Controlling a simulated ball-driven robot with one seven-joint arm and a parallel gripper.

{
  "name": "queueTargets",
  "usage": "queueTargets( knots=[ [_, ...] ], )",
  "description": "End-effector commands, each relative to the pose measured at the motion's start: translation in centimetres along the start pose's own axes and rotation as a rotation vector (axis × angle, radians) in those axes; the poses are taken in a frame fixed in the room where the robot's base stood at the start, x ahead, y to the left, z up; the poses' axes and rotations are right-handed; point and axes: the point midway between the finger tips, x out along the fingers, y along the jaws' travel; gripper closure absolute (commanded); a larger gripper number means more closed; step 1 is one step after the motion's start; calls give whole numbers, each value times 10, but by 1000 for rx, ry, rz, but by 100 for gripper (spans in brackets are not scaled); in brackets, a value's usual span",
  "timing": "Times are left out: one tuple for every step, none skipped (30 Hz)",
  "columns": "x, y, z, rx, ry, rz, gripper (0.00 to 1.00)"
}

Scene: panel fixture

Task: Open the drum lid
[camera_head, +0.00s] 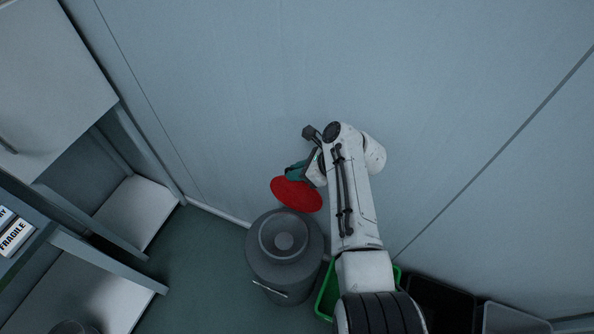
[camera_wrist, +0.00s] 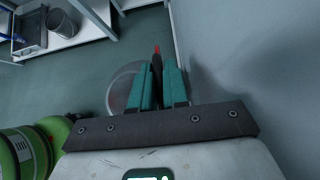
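The grey drum (camera_head: 261,272) stands on the floor by the wall, with a wire handle on its side. Its top shows a round recess that looks like an open mouth with a paler disc inside. A red disc (camera_head: 297,197), seemingly the lid, is above and behind the drum, apart from it and tilted. My gripper (camera_head: 295,172) has teal fingers at the disc's upper edge. In the wrist view, my gripper (camera_wrist: 157,82) is nearly closed on a thin dark piece with a red tip, seemingly the disc edge-on. The drum (camera_wrist: 118,90) is partly hidden behind the fingers there.
A wall runs close behind the gripper and drum. A green crate (camera_head: 325,297), a black bin (camera_head: 442,302) and a grey bin (camera_head: 512,320) stand to the right. Shelving (camera_head: 95,292) and a box marked FRAGILE (camera_head: 14,238) are at left. Floor is clear left of the drum.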

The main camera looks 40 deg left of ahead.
Motion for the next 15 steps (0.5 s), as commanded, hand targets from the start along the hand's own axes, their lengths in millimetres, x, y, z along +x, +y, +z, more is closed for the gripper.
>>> queueTargets(
  knots=[
    [2, 2, -4, 4, 6, 5, 82],
    [2, 2, -4, 4, 6, 5, 79],
    [2, 2, -4, 3, 5, 4, 75],
    [2, 2, -3, 3, 4, 4, 72],
    [1, 2, -3, 3, 4, 3, 69],
    [1, 1, -3, 2, 3, 3, 67],
    [1, 1, -2, 2, 3, 3, 67],
    [1, 1, -2, 2, 3, 3, 67],
    [1, 1, -2, 2, 3, 2, 67],
    [1, 1, -2, 2, 2, 2, 67],
    [1, 1, -2, 2, 2, 2, 67],
    [0, 1, -1, 1, 2, 2, 67],
    [0, 1, -1, 1, 2, 1, 67],
    [-1, 1, -1, 1, 1, 1, 67],
    [-3, 0, -1, 1, 1, 1, 67]
  ],
)
